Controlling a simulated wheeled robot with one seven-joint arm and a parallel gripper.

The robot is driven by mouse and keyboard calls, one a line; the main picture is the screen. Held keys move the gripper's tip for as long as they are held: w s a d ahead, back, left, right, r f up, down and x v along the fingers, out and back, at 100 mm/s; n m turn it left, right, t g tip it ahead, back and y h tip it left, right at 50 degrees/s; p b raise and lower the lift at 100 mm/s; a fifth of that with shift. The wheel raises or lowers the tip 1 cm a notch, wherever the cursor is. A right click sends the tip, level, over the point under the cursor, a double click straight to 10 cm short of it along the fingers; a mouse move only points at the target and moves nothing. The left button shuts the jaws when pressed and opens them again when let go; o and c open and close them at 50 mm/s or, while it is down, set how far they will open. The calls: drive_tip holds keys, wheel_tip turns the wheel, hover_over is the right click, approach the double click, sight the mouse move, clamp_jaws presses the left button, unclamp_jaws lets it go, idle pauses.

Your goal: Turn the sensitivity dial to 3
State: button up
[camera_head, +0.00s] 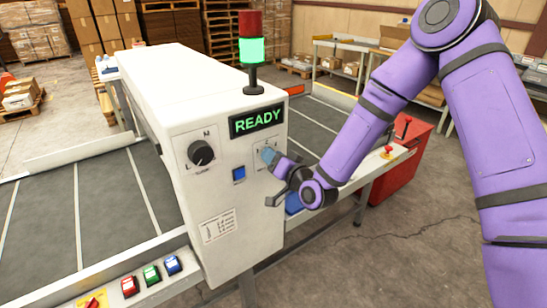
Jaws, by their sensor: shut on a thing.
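A white machine cabinet (239,204) faces me, with a lit green READY display (257,121). A black knob (202,152) with letters around it, L and M among them, sits on the left of the panel.
Red (129,286), green (151,275) and blue (172,265) buttons line the front rail. A grey conveyor (75,225) runs through the machine. A red cabinet (402,160) stands behind my arm.

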drive_tip(key=shift+m, duration=1.2)
drive_tip(key=shift+f, duration=0.1)
drive_tip(key=o, duration=0.9)
drive_tip(key=shift+s, duration=0.1)
drive_tip(key=v, duration=1)
drive_tip(key=shift+s+d, duration=0.2)
drive_tip(key=shift+s, duration=0.05)
